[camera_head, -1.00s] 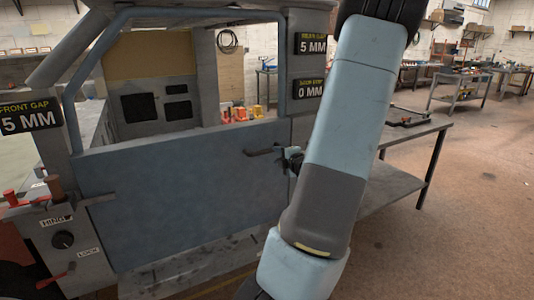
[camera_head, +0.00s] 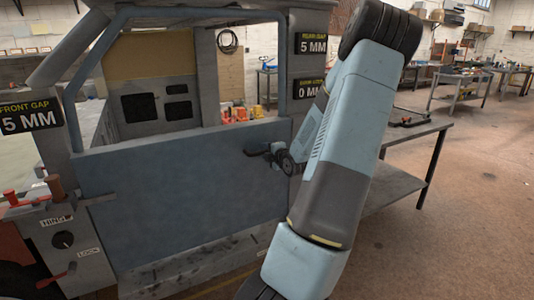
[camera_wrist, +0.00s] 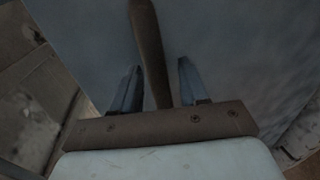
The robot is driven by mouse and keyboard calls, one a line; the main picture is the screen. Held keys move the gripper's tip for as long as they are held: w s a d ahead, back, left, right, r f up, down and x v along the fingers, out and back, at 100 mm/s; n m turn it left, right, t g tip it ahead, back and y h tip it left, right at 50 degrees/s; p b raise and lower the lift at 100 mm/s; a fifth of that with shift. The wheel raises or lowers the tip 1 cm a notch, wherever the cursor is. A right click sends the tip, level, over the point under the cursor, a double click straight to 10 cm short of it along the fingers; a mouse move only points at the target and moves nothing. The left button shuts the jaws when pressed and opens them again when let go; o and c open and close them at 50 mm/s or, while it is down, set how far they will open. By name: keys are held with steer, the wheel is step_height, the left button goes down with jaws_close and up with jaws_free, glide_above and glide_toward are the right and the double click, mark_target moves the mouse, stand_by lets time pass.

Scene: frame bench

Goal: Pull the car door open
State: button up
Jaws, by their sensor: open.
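The blue-grey car door (camera_head: 185,190) hangs in the frame in the head view, with an open window above it. Its dark handle (camera_head: 258,151) sticks out near the right edge of the panel. My gripper (camera_head: 274,154) is at the handle's right end, partly hidden by my own arm. In the wrist view, the brown bar of the handle (camera_wrist: 149,50) runs down between the two open fingers of my gripper (camera_wrist: 155,88). There is a gap on both sides, wider on the right. The door panel (camera_wrist: 230,45) lies behind the fingers.
A hinge and lock panel (camera_head: 62,240) with a knob and red levers stands left of the door. A metal bench (camera_head: 415,130) stands behind my arm. Floor at the right is clear.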

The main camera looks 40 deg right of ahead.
jaws_close()
